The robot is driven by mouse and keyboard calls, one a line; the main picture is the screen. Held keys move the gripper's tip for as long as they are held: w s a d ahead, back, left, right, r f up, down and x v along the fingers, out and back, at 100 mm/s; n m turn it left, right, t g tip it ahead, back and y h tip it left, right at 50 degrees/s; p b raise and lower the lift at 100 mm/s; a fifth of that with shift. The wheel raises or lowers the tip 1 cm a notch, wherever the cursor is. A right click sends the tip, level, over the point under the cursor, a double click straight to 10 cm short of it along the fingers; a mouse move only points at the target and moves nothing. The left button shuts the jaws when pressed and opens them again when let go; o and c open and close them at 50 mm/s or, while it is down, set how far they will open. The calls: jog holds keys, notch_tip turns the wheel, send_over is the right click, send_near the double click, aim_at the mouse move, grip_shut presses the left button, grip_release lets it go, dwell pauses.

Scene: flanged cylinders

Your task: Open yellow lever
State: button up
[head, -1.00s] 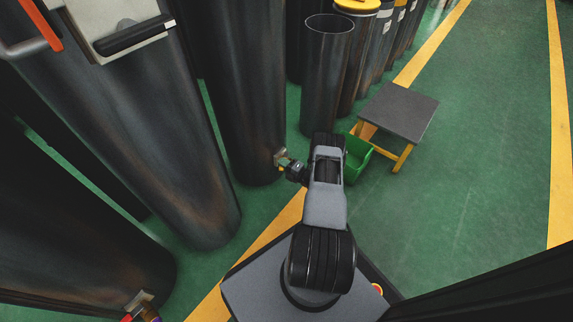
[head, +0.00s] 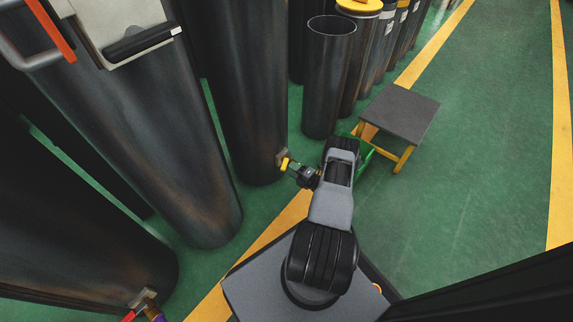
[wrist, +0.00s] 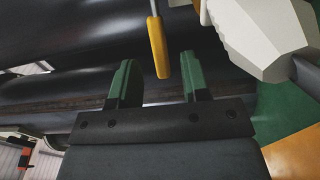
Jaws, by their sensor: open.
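The yellow lever (head: 285,163) is on a small valve low on the dark cylinder (head: 250,110). In the wrist view the yellow lever (wrist: 157,47) has a grey metal shank and points toward my gripper. My gripper (wrist: 155,78) is open and empty, with green-padded fingers. In the head view my gripper (head: 296,171) is just right of the lever. The valve body is mostly hidden in the head view.
A black-topped step stool (head: 400,112) and a partly hidden green bin (head: 364,155) stand right of my arm. Large dark cylinders fill the left. A red lever (head: 129,316) is at lower left. Green floor (head: 470,180) is clear on the right.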

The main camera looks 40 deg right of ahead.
jog(key=p+v, duration=0.1)
jog(key=v, duration=0.8)
jog(key=shift+p, duration=0.35)
